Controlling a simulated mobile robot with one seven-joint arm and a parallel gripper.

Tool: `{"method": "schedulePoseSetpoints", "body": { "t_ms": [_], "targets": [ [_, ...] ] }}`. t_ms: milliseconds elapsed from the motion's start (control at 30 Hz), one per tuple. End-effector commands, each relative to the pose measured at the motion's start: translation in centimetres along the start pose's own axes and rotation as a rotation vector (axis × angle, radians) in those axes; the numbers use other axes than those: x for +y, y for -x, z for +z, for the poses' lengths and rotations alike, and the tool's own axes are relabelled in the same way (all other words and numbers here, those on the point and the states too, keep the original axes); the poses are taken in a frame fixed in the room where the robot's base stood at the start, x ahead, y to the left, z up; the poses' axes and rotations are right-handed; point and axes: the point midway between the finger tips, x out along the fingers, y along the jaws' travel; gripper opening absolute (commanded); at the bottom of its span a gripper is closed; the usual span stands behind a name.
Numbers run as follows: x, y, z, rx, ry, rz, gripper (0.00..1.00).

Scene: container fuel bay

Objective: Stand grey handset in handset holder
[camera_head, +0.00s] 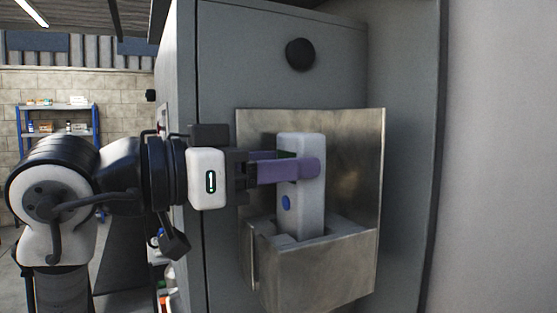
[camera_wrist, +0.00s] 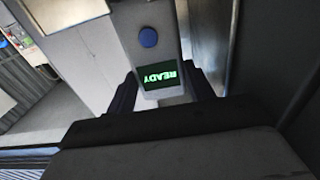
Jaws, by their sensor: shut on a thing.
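The grey handset (camera_head: 312,208) stands nearly upright with its lower end inside the metal handset holder (camera_head: 318,275). The holder's front wall hides the handset's bottom, so I cannot tell whether it rests on the holder's floor. My gripper (camera_head: 300,168) reaches in from the left, with its purple fingers shut on the handset's upper part. In the wrist view the handset (camera_wrist: 140,60) lies between the two fingers, showing a blue button and a lit screen reading "READY".
The holder is fixed to a grey cabinet (camera_head: 225,60) with a round black knob (camera_head: 300,54) above it. A plain grey wall (camera_head: 490,150) stands close on the right. A blue shelf (camera_head: 57,108) with small items is far back left.

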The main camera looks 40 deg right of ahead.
Motion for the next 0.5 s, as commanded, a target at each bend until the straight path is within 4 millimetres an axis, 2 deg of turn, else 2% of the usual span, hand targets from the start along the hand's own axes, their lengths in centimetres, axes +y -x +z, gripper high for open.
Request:
{"method": "schedulePoseSetpoints", "body": {
  "t_ms": [500],
  "targets": [
    [0.00, 0.02, 0.57, 0.002, 0.000, 0.000, 0.21]
  ]
}}
